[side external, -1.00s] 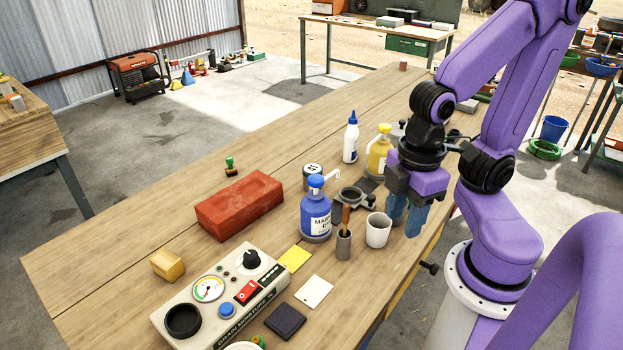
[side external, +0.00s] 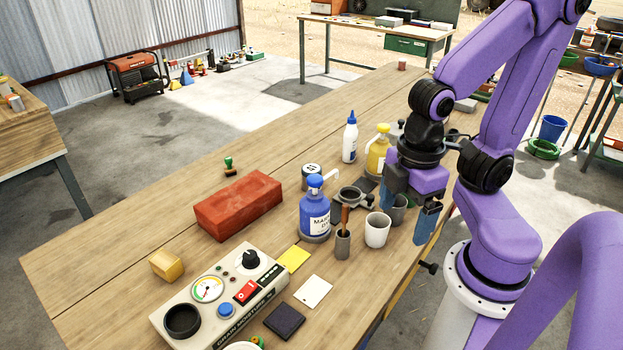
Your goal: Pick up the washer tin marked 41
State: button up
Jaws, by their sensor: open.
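A small round tin (side external: 311,174) with a dark side and a pale, marked top stands behind the blue pump bottle (side external: 315,215). The bottle hides part of it, and I cannot read its number for sure. My gripper (side external: 408,212) is open and empty, with blue fingers pointing down and spread apart. It is to the right of the tin, near the bench's right edge, with the pump bottle and other items between them.
A red brick (side external: 238,205) lies left of the tin. The bench (side external: 130,230) is clear at far left.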

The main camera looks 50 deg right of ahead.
notch_tip(320, 180, up, 5)
jog(key=n+t+h, duration=0.3)
jog(key=n+h, duration=0.5)
jog(key=h, duration=0.6)
send_over(311, 169)
jog(key=s+a, duration=0.1)
jog(key=a, duration=0.3)
jog(key=f, duration=1.8)
jog(key=shift+s+a+f, duration=0.15)
jog(key=shift+a+f, duration=0.1)
jog(key=shift+f, duration=0.05)
jog(key=shift+x, duration=3.75)
jog(key=shift+a+f, duration=0.1)
jog(key=shift+f, duration=0.05)
jog(key=c, duration=1.1)
